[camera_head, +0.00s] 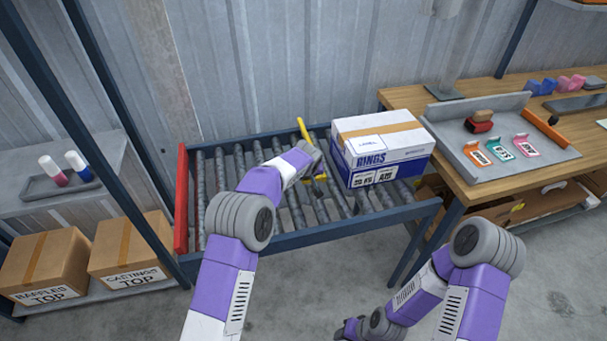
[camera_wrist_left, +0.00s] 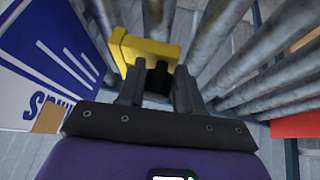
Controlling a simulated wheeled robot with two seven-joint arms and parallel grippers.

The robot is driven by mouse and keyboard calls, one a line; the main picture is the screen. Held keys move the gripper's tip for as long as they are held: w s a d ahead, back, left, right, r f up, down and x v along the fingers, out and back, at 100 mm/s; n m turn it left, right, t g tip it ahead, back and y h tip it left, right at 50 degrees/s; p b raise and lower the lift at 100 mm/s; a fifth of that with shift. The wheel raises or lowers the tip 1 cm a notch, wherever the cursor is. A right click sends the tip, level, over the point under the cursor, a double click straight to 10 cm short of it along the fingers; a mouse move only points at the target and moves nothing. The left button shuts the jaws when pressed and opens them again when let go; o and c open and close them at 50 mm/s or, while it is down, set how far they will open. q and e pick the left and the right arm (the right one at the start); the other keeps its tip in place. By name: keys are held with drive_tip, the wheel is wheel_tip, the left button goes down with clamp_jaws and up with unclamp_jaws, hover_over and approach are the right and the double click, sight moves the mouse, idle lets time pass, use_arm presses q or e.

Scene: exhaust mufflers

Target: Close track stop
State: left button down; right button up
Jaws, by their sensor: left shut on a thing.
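The yellow track stop (camera_head: 303,130) stands across the roller track (camera_head: 285,243), just left of the white RINGS box (camera_head: 398,141). In the left wrist view its yellow end (camera_wrist_left: 145,48) shows just beyond my fingers, with a black part between them. My left gripper (camera_wrist_left: 158,88) is shut on the track stop; in the head view the gripper (camera_head: 313,156) hides the stop's middle. My right gripper (camera_head: 350,328) hangs low at the bottom edge of the head view, away from the track, and its jaws are too small to read.
A red end plate (camera_head: 181,200) closes the track's left end. The rollers between it and the stop are bare. A wooden bench (camera_head: 400,97) with a grey tray (camera_head: 548,155) stands at the right. Cartons (camera_head: 48,262) and a grey shelf (camera_head: 100,160) are at the left.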

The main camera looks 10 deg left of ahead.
use_arm(q)
drive_tip(key=shift+s+a+f, duration=0.1)
drive_tip(key=shift+s+f, duration=0.1)
drive_tip(key=shift+f, duration=0.55)
drive_tip(key=c, duration=0.8)
unclamp_jaws()
drive_tip(key=shift+a+f, duration=0.1)
drive_tip(key=shift+a, duration=0.05)
drive_tip(key=v, duration=0.3)
drive_tip(key=p+v, duration=0.1)
drive_tip(key=v, duration=0.2)
drive_tip(key=w+v, duration=0.1)
drive_tip(key=v, duration=0.2)
drive_tip(key=shift+d+r+p, duration=0.25)
drive_tip(key=shift+d+p, duration=0.1)
drive_tip(key=shift+d, duration=0.05)
drive_tip(key=shift+w, duration=0.1)
